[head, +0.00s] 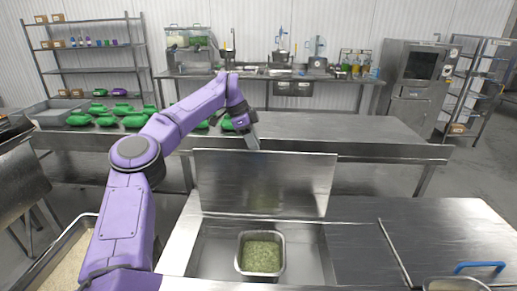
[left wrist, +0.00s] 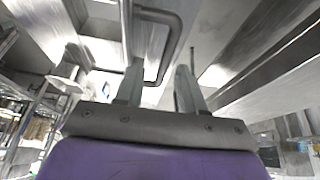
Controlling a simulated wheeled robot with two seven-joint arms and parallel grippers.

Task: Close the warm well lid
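The warm well lid (head: 265,183) is a flat steel panel. It stands raised, nearly upright, at the back edge of the open well (head: 213,250). My left gripper (head: 252,143) is behind the top edge of the lid, left of its middle. In the left wrist view, the two fingers of my left gripper (left wrist: 158,72) are apart. A dark bent bar handle (left wrist: 176,42) lies at the fingertips, partly between them; I cannot tell whether it touches either finger. My right gripper is not in view.
A steel pan of green food (head: 261,256) sits in the well. A flat counter (head: 360,240) with a blue handle (head: 480,267) lies to the right. A rice tray (head: 62,262) is at the lower left. Green items (head: 107,120) lie on the table behind.

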